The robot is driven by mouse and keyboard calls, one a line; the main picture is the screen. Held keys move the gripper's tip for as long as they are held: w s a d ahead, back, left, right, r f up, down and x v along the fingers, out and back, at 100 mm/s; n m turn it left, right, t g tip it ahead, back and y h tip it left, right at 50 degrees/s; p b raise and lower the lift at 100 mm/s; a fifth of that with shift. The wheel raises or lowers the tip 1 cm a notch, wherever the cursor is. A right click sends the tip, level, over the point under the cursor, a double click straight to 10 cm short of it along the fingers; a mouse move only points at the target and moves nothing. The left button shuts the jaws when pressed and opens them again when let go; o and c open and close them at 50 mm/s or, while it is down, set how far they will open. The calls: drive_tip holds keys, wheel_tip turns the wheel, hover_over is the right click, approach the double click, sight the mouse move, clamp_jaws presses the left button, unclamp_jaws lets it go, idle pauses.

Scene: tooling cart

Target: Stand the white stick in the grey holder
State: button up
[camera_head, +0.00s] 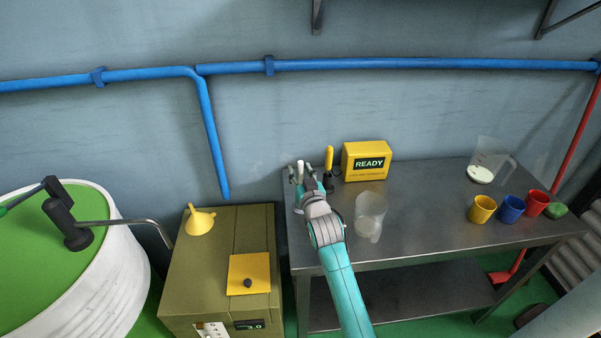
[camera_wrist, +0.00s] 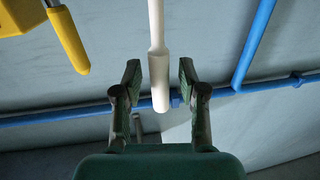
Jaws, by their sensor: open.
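The white stick (camera_wrist: 157,50) shows in the wrist view as a long shaft with a thicker end that lies between my two fingers. My gripper (camera_wrist: 156,88) is open, with a gap visible on both sides of the stick. In the head view my gripper (camera_head: 301,173) is at the left back of the metal table, and a bit of the white stick (camera_head: 300,168) shows between its fingers. I cannot make out the grey holder; my gripper and arm cover part of that corner. What the stick rests in is hidden.
A yellow-handled tool (camera_head: 329,158) stands just right of my gripper, close to it. A clear jug (camera_head: 370,215) stands right of my arm. Cups (camera_head: 482,209) and a beaker are far right. The table's middle is clear.

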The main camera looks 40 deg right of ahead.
drive_tip(key=v, duration=1.2)
drive_tip(key=shift+r, duration=0.1)
drive_tip(key=s+a+f+n+y, duration=0.1)
drive_tip(key=s+a+f+y, duration=0.1)
drive_tip(key=s+a+f, duration=0.45)
drive_tip(key=s+a+f+n+y, duration=0.2)
drive_tip(key=s+a+f, duration=0.1)
drive_tip(key=s+a, duration=0.55)
drive_tip(key=s+a+r+n+y, duration=0.1)
drive_tip(key=s+a, duration=0.2)
drive_tip(key=s, duration=0.9)
drive_tip(key=s+a+r+n+g+y, duration=0.1)
drive_tip(key=s+a+y, duration=0.1)
drive_tip(key=s, duration=1)
drive_tip(key=shift+a+r+g+y, duration=0.25)
drive_tip(key=shift+a+g+y, duration=0.05)
drive_tip(key=shift+a, duration=0.5)
